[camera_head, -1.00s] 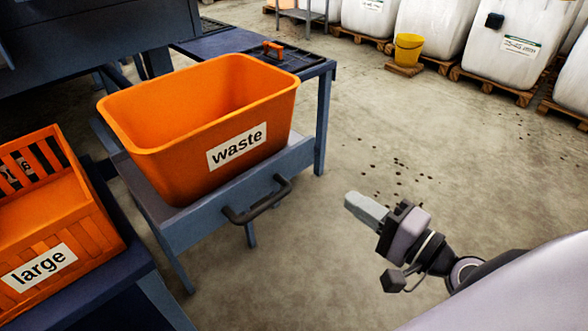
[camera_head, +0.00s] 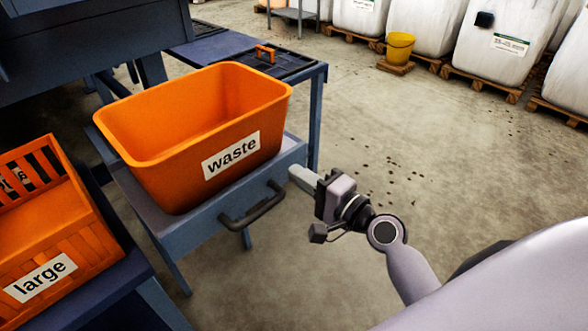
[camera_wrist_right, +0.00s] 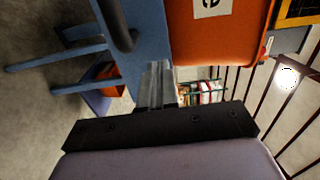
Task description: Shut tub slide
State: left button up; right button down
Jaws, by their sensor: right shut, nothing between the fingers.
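The tub slide (camera_head: 190,238) is a blue-grey pulled-out tray with a dark bar handle (camera_head: 254,206) on its front. An orange tub (camera_head: 160,170) labelled "waste" stands on it. My right gripper (camera_head: 294,171) is shut and empty, close to the right end of the slide's front, right of the handle; I cannot tell whether it touches. In the right wrist view the shut fingers (camera_wrist_right: 157,78) point toward the slide front (camera_wrist_right: 150,30), with the handle (camera_wrist_right: 118,25) at upper left and the orange tub (camera_wrist_right: 215,45) at upper right. My left gripper is not in view.
An orange crate (camera_head: 75,255) labelled "large" stands on a blue table at left. A blue side table (camera_head: 205,48) with a dark lidded panel is behind the tub. A yellow bucket (camera_head: 400,48) and white bulk bags stand far back. The floor at right is open.

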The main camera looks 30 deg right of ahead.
jog(key=shift+x, duration=1.1)
